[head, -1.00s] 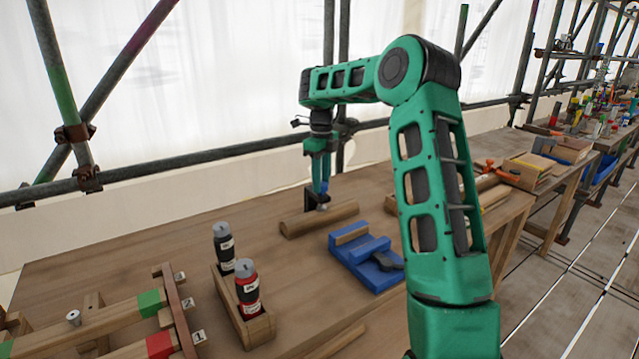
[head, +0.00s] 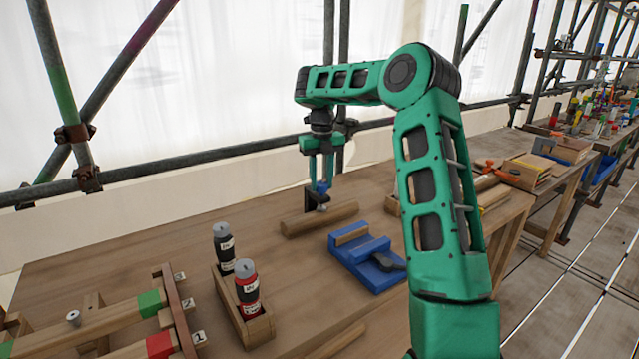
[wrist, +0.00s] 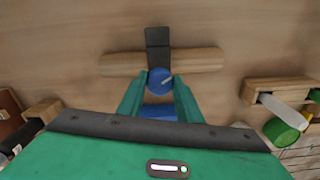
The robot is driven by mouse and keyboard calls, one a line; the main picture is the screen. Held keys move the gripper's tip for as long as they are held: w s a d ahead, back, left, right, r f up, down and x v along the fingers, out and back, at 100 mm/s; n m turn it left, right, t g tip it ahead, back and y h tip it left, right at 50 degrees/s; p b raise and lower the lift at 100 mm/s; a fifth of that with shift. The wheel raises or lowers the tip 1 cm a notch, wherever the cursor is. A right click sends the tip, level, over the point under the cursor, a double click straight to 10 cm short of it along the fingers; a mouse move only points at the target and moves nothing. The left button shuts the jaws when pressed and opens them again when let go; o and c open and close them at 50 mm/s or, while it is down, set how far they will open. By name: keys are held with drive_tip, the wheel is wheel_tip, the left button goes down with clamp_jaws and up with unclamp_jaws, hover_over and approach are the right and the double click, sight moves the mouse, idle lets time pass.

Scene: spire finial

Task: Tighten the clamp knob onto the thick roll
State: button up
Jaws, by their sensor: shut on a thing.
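The thick roll (head: 338,215), a bare wooden cylinder, lies on the workbench in the head view. It also crosses the upper part of the wrist view (wrist: 205,61). The clamp is a dark bracket (wrist: 158,38) set across the middle of the roll. Its blue knob (wrist: 160,79) shows between my fingertips, with a pale line on its top. My gripper (head: 321,184) points down above the roll and is shut on the knob. The contact between clamp and roll is too small to make out.
A blue fixture (head: 352,266) with a dark lever sits in front of the roll. A wooden box (head: 262,328) with two bottles stands to the left. Numbered wooden racks fill the lower left. Bare bench lies behind the box.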

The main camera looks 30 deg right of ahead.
sight(320, 183)
drive_tip(key=shift+w, duration=0.1)
idle(0.3)
drive_tip(key=o, duration=1)
drive_tip(key=shift+o, duration=0.2)
drive_tip(key=shift+r, duration=0.1)
wheel_tip(320, 183, up, 11)
drive_tip(key=shift+f, duration=0.2)
